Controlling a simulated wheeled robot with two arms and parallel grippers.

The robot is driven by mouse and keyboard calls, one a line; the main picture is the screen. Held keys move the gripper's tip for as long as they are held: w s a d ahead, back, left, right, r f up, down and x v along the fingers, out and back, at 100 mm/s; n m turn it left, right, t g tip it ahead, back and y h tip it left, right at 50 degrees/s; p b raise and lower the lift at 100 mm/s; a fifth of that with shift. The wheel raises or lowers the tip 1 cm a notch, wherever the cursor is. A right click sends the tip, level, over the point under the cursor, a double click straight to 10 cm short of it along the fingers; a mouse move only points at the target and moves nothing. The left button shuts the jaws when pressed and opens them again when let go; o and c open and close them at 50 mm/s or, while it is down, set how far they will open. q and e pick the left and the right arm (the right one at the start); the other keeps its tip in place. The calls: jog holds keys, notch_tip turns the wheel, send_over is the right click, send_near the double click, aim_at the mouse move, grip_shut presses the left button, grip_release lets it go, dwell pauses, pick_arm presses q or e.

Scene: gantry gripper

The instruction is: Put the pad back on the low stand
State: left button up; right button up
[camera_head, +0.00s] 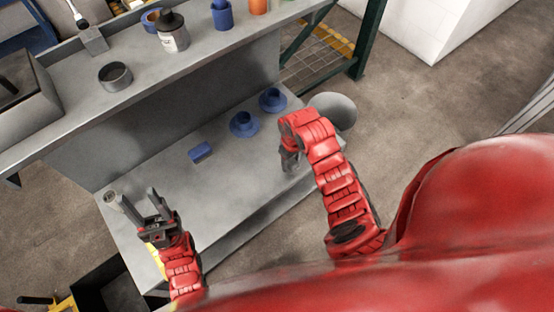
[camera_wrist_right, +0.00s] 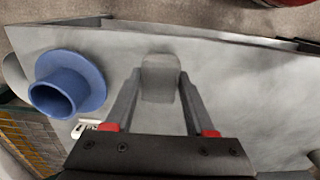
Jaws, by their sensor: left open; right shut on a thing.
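In the right wrist view a grey, rounded pad-like piece (camera_wrist_right: 161,78) is between the fingertips of my right gripper (camera_wrist_right: 160,84), which is shut on it. Its colour is close to the grey surface behind it, and I cannot tell whether it touches that surface. In the head view my right gripper (camera_head: 290,162) points down over the right part of the lower grey bench (camera_head: 165,190); the piece is too small to make out there. My left gripper (camera_head: 138,200) is open and empty over the bench's left end. I cannot pick out the low stand for certain.
Two blue flanged parts (camera_head: 243,124) (camera_head: 272,100) and a blue block (camera_head: 200,152) lie on the lower bench. A small round can (camera_head: 110,198) is at its left end. A raised shelf (camera_head: 150,82) with a bottle (camera_head: 172,32) and cups runs behind.

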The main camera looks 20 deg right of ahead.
jog(key=w+a, duration=0.2)
jog(key=w, duration=0.1)
jog(key=w+a, duration=0.1)
jog(key=shift+w+a+f, duration=0.25)
jog(key=shift+w+f, duration=0.05)
jog(key=shift+w, duration=0.05)
jog(key=shift+f, duration=1.75)
jog(key=o, duration=1.3)
